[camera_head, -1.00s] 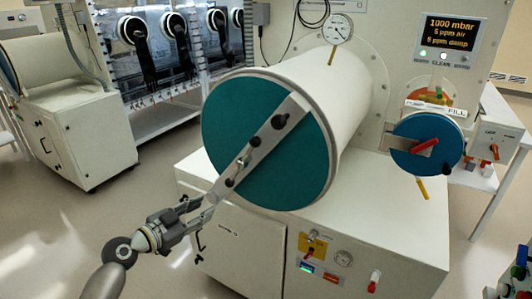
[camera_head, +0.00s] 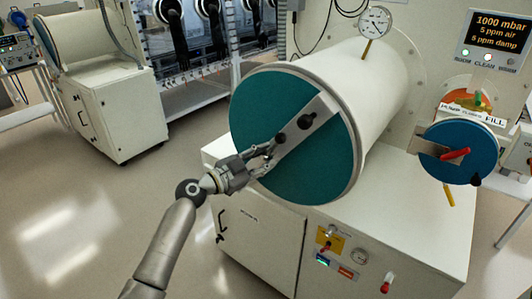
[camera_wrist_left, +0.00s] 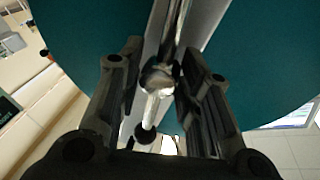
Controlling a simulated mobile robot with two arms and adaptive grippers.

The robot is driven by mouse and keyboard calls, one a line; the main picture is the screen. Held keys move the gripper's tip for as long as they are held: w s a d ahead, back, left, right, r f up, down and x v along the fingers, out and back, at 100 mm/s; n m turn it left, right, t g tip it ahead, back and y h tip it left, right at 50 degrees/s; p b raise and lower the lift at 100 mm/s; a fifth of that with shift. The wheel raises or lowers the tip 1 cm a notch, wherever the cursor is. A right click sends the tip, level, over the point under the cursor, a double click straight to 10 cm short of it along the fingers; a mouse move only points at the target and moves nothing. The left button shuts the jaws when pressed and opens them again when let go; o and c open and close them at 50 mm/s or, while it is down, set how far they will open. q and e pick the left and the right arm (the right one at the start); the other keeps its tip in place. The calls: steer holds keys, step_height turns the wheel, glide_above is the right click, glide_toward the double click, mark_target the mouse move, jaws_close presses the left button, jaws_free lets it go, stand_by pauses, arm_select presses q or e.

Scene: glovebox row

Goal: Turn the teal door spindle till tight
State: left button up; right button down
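The large teal door (camera_head: 250,113) closes the end of a white cylinder, with a grey metal bar (camera_head: 323,107) running diagonally across it. The spindle, with a bright metal hub (camera_wrist_left: 157,80) and a rod, sits at the bar; black knobs (camera_head: 305,122) show farther up the bar. My left gripper (camera_head: 268,150) is at the lower part of the bar, in front of the door. In the wrist view its fingers (camera_wrist_left: 160,62) are apart, one on each side of the spindle. I cannot tell whether they touch it. My right gripper is not in view.
Below the cylinder is a white cabinet (camera_head: 390,215) with a gauge and switches. A display (camera_head: 497,32) reads 1000 mbar. Open floor lies at the left.

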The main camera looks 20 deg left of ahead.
arm_select(q)
steer(key=shift+w+d, duration=0.2)
steer(key=shift+w, duration=0.05)
steer(key=shift+c, duration=0.5)
jaws_close()
